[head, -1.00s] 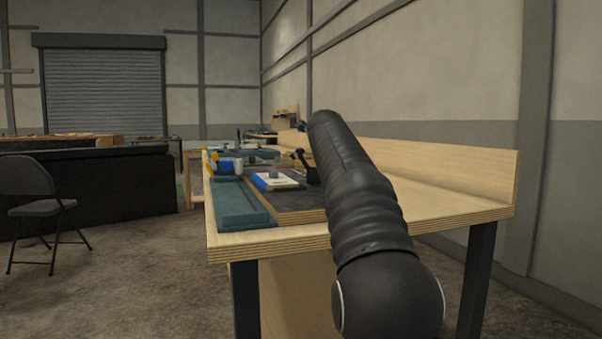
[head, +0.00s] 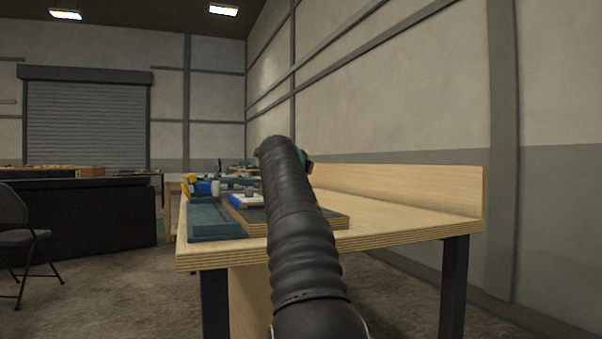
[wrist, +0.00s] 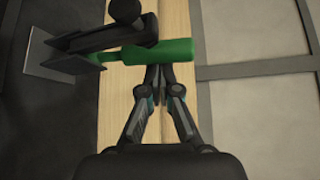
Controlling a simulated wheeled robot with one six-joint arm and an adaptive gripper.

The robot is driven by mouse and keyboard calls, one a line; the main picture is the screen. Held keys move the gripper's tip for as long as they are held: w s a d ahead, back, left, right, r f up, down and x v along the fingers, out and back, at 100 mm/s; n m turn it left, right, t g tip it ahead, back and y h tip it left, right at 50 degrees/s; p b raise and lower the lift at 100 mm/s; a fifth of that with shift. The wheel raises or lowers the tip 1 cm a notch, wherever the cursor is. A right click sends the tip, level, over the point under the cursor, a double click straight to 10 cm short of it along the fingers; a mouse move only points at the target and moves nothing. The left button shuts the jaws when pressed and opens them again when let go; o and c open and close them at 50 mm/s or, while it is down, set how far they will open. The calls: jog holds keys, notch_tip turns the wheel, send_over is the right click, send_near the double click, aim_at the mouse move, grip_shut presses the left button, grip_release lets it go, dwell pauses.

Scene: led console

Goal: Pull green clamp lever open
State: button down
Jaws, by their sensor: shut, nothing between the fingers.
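In the wrist view a green clamp lever handle (wrist: 158,51) lies crosswise near the top, joined at its left to dark clamp arms (wrist: 98,38) with a grey plate (wrist: 58,62) beyond. My gripper (wrist: 157,72) is shut and empty. Its fingertips reach the near edge of the green handle, right of its middle; I cannot tell whether they touch it. In the head view my arm runs up the middle over the workbench and hides the clamp. A small dark green patch shows right of its far end, too small to identify.
The wooden workbench (head: 400,224) has a low back ledge (head: 420,188) on the right. A teal tray-like block (head: 214,217) and a dark board (head: 250,213) lie on its left part. A folding chair (head: 15,238) stands at the far left. The bench's right part is clear.

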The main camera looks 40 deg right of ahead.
dwell(0.3)
jog(key=s+d, duration=0.2)
jog(key=d, duration=0.1)
jog(key=f+b+v, duration=0.1)
jog(key=b+v, duration=0.1)
jog(key=v, duration=0.7)
jog(key=shift+s+a+b, duration=0.35)
jog(key=shift+f, duration=0.1)
